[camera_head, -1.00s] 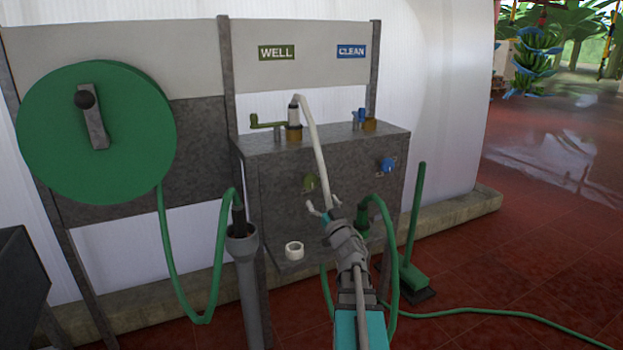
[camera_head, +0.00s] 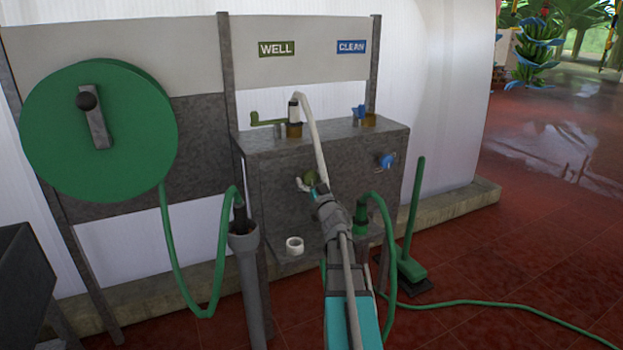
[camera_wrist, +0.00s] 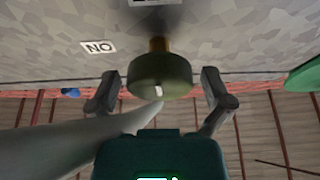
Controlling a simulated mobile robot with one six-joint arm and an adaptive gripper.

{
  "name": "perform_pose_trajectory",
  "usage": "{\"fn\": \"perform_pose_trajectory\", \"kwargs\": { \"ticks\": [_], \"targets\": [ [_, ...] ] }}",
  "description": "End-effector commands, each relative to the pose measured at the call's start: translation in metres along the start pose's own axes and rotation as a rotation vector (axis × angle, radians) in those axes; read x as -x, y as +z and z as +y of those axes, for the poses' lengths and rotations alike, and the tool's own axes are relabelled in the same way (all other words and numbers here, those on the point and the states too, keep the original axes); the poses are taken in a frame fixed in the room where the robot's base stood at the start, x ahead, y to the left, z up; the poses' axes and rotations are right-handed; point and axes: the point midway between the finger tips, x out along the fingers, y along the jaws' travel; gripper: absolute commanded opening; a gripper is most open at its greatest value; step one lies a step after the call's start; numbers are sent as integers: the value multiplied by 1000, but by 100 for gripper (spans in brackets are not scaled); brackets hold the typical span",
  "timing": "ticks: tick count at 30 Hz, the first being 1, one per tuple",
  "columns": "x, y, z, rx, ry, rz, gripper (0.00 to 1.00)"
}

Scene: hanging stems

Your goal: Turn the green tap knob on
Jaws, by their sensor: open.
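The green tap knob (camera_head: 311,177) is on the front of the grey metal cabinet, at its left, below the WELL sign (camera_head: 277,50). In the wrist view the knob (camera_wrist: 160,72) is a dark olive-green disc with a small white mark, on a brass stem. My gripper (camera_head: 313,188) is in front of the knob in the head view and partly covers it. In the wrist view my gripper (camera_wrist: 160,84) is open, with one finger on each side of the knob and gaps visible. A white label (camera_wrist: 98,47) reads NO in this view.
A blue knob (camera_head: 387,161) is on the right of the cabinet (camera_head: 270,205). Green hoses hang on both sides. A white ring (camera_head: 294,246) is low at the left.

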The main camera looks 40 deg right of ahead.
Motion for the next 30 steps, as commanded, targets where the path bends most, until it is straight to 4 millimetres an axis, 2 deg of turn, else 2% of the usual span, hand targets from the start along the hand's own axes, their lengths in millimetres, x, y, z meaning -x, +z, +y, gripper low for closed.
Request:
{"fn": "perform_pose_trajectory", "kwargs": {
  "ticks": [1,2,12,13,22,30],
  "targets": [
    [0,0,0,0,0,0,98],
    [0,0,0,0,0,0,93],
    [0,0,0,0,0,0,29],
    [-1,0,5,2,2,0,29],
    [0,0,2,28,-9,-1,29],
    [-1,-1,2,140,-56,-1,29]
  ]
}}
